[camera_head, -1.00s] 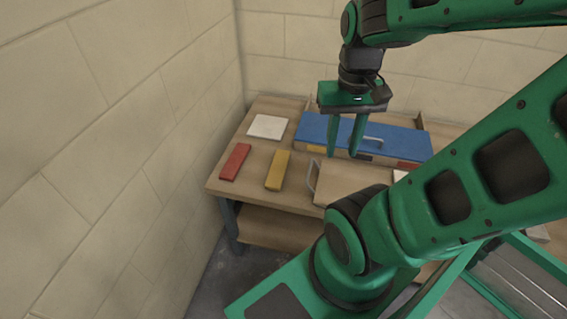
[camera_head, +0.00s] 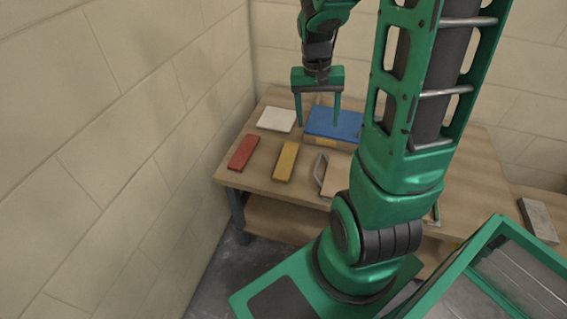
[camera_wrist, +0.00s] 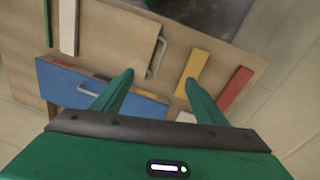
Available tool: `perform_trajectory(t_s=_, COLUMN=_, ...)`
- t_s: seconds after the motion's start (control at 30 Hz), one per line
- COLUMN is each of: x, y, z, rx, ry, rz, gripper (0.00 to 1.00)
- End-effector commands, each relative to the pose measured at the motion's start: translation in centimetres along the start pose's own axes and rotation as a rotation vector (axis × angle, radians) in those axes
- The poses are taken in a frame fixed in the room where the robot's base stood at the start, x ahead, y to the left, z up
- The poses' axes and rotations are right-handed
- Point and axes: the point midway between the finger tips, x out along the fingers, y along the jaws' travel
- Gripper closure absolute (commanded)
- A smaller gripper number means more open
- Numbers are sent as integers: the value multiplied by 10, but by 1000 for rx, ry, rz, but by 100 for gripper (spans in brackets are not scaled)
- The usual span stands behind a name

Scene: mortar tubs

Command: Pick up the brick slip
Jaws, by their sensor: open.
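A flat red bar (camera_head: 242,152), which looks like the brick slip, lies on the wooden workbench (camera_head: 220,175) near its left end. It also shows in the wrist view, at the right (camera_wrist: 236,88). My gripper (camera_head: 318,123) is open and empty, fingers pointing down, in front of the blue box in the head view. It appears right of and farther back than the red bar, above the bench.
A yellow bar (camera_head: 286,161) lies right of the red bar. A white tile (camera_head: 276,119) lies behind them. A blue box with a handle (camera_head: 335,121) and a wooden board with a metal handle (camera_head: 335,175) lie rightward. A block wall (camera_head: 150,130) runs close along the left.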

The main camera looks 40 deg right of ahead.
Motion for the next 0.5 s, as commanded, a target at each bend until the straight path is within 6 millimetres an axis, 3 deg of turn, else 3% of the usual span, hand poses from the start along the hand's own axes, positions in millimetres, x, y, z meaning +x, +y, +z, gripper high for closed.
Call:
perform_trajectory(t_s=0.2, x=58, y=-45, z=-44, rx=58, ry=-18, rz=-26, gripper=34)
perform_trajectory(t_s=0.5, x=120, y=-95, z=-74, rx=131, ry=-41, rz=-91, gripper=34)
